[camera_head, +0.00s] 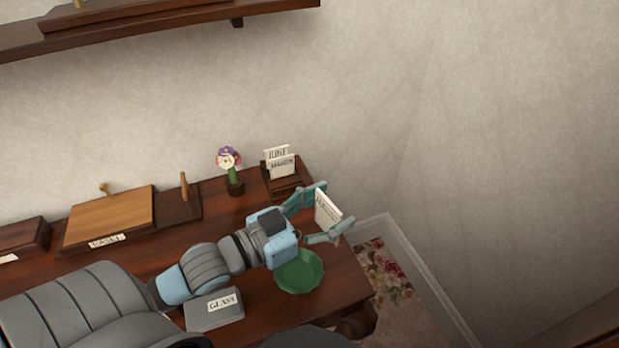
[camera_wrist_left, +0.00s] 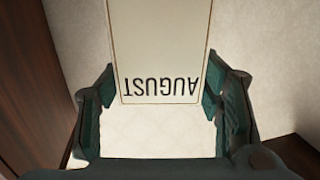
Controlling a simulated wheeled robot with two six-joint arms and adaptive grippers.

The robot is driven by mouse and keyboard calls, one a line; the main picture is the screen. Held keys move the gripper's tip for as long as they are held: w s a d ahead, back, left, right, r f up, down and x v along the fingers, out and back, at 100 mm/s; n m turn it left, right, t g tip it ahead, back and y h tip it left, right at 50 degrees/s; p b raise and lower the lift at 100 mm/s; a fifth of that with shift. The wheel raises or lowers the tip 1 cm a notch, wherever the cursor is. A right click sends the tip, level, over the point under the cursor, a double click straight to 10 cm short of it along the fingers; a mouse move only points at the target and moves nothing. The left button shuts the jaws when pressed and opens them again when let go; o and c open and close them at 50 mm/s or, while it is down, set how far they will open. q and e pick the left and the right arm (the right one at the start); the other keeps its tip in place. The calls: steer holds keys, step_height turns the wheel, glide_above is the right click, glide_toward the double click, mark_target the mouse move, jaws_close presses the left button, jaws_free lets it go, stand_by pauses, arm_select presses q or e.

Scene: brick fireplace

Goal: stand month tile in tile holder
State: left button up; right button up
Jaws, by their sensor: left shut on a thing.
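My left gripper (camera_head: 334,206) is shut on a white month tile (camera_head: 327,209), held upright in the air above the right end of the table. In the left wrist view the tile (camera_wrist_left: 160,45) sits between the fingers and reads AUGUST, upside down in that picture. The dark wooden tile holder (camera_head: 287,187) stands at the table's back right, behind and left of the gripper. It bears white tiles (camera_head: 281,167) with dark lettering, the front one overlapping another. The held tile is apart from the holder. My right gripper is not in view.
A green dish (camera_head: 300,273) lies under my left wrist. A grey box labelled GLASS (camera_head: 214,316) and a wooden board with a knob (camera_head: 110,218) are further left. A wall shelf (camera_head: 150,22) hangs above.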

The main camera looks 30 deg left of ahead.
arm_select(q)
steer(key=w+a+r+n+g+y+b, duration=0.2)
steer(key=w+a+n+g+y+b, duration=0.1)
steer(key=w+a+n+y, duration=0.65)
steer(key=w+a+r+n+g+y+b, duration=0.25)
steer(key=w+a+n+y, duration=0.35)
steer(key=a+y, duration=0.6)
steer(key=shift+g, duration=0.25)
step_height(320, 180, down, 20)
steer(key=b, duration=0.4)
steer(key=shift+a+f, duration=0.15)
steer(key=shift+f, duration=0.05)
steer(key=shift+r, duration=0.1)
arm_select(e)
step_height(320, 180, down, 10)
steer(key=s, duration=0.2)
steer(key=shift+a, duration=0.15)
arm_select(q)
steer(key=o, duration=1.2)
steer(key=shift+c, duration=0.2)
